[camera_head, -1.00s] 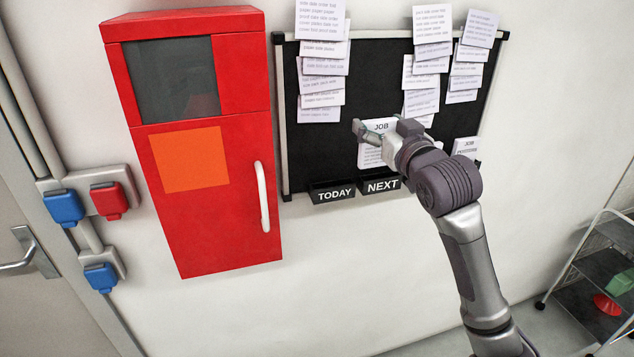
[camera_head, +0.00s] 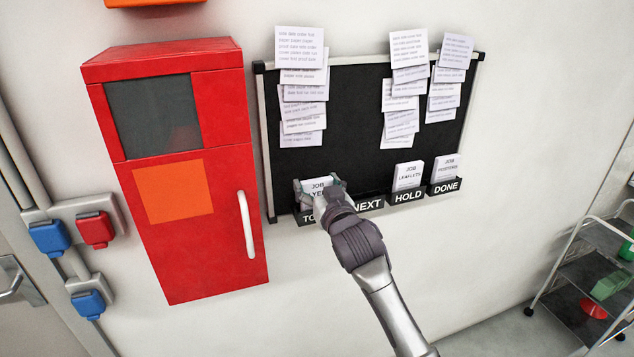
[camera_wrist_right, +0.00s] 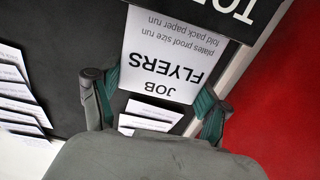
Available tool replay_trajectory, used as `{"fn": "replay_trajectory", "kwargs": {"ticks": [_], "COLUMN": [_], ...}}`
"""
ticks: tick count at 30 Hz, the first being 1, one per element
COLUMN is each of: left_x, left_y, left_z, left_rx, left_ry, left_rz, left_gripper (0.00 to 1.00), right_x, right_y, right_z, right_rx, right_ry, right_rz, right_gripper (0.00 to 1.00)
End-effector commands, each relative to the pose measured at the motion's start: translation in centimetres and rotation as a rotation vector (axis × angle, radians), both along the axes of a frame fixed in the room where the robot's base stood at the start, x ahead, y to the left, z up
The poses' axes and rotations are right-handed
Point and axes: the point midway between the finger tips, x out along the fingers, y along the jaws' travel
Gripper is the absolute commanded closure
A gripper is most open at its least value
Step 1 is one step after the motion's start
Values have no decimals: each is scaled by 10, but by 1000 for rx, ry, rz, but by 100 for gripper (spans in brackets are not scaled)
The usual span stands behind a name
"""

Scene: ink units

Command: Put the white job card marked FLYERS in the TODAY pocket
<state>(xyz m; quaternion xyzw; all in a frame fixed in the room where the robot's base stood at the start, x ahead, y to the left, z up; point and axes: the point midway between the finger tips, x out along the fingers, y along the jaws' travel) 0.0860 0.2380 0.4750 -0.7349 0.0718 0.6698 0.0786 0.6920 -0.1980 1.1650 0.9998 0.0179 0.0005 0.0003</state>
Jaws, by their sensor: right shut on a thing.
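The white job card marked FLYERS (camera_head: 315,184) is at the lower left of the black board, partly hidden by my right gripper (camera_head: 322,188). In the right wrist view, the card (camera_wrist_right: 163,52) appears upside down between the two fingers, which are shut on its side edges. The TODAY pocket (camera_head: 305,217) is at the left end of the pocket row, its label partly covered by my gripper. In the right wrist view the pocket's front (camera_wrist_right: 235,14) overlaps the card's lower edge, so that end appears to be inside; how deep is hidden. My left gripper is out of view.
The NEXT pocket (camera_head: 370,203) looks empty. The HOLD pocket (camera_head: 409,196) holds a LEAFLETS card (camera_head: 408,176), and the DONE pocket (camera_head: 445,187) holds another card (camera_head: 446,168). Paper sheets hang above. A red cabinet (camera_head: 185,230) stands left of the board.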

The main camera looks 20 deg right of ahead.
Motion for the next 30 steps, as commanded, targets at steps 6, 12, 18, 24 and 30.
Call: {"fn": "replay_trajectory", "kwargs": {"ticks": [6, 12, 18, 24, 30], "left_x": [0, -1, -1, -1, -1], "left_y": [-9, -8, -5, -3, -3], "left_z": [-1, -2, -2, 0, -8], "left_rx": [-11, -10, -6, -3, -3], "left_ry": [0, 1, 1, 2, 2], "left_rz": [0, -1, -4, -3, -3], "left_gripper": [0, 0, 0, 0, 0], "right_x": [0, 0, 0, 0, -26], "right_y": [0, 0, 0, 0, -1], "right_z": [-1, -2, -2, 2, -2], "right_rx": [0, 0, 0, -1, -1], "right_ry": [-1, 0, 0, -2, -2], "right_rz": [0, 0, 0, 0, 0], "right_gripper": [58, 2, 0, 0, 0]}}
